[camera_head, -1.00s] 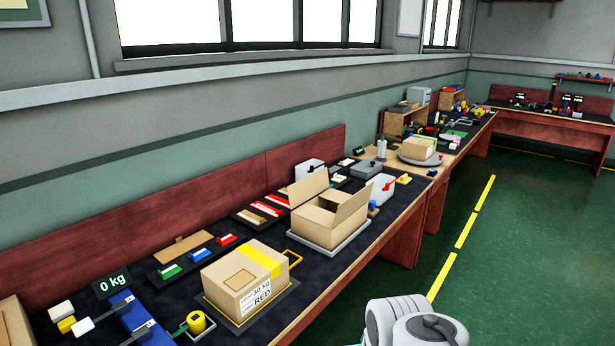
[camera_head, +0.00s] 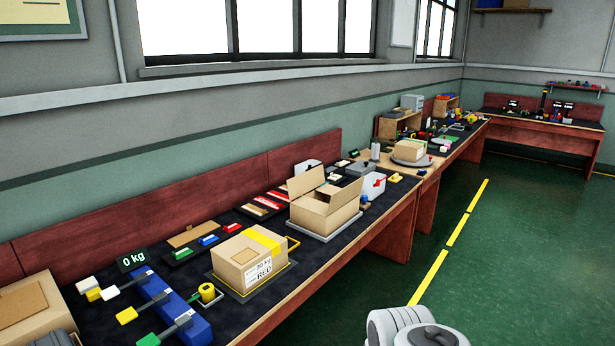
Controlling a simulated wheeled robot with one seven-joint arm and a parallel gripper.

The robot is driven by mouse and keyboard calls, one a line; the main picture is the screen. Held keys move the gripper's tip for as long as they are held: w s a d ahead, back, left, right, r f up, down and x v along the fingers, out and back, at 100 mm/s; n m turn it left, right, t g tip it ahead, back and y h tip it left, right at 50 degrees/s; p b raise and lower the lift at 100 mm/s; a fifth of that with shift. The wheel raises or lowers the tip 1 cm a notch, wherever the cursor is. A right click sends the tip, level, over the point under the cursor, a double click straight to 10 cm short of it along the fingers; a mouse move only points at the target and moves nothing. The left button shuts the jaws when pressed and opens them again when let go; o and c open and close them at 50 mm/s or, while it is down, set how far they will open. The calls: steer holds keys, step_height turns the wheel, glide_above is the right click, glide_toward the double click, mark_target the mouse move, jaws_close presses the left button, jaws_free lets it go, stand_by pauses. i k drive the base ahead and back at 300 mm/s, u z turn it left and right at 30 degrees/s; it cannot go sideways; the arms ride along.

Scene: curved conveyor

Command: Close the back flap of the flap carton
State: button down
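The flap carton (camera_head: 322,219) is an open brown cardboard box on a light grey tray (camera_head: 300,234) on the dark bench, near the middle of the view. Its back flap (camera_head: 306,182) stands up at the rear left side. Another flap (camera_head: 346,191) stands up and leans outward on the right. The inside of the carton is partly visible. My gripper is not in view. Only rounded white-grey parts of my arm show at the bottom right, well apart from the carton.
A closed carton with yellow tape (camera_head: 242,266) sits in front of the flap carton. A blue block with coloured handles (camera_head: 172,310) and another carton (camera_head: 30,312) are at the lower left. Green floor (camera_head: 500,270) is clear at right.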

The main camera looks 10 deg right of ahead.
mark_target(297, 186)
steer(key=z, duration=0.6)
steer(key=i, duration=0.6)
steer(key=z, duration=0.45)
steer(key=i, duration=1.65)
steer(key=u, duration=0.8)
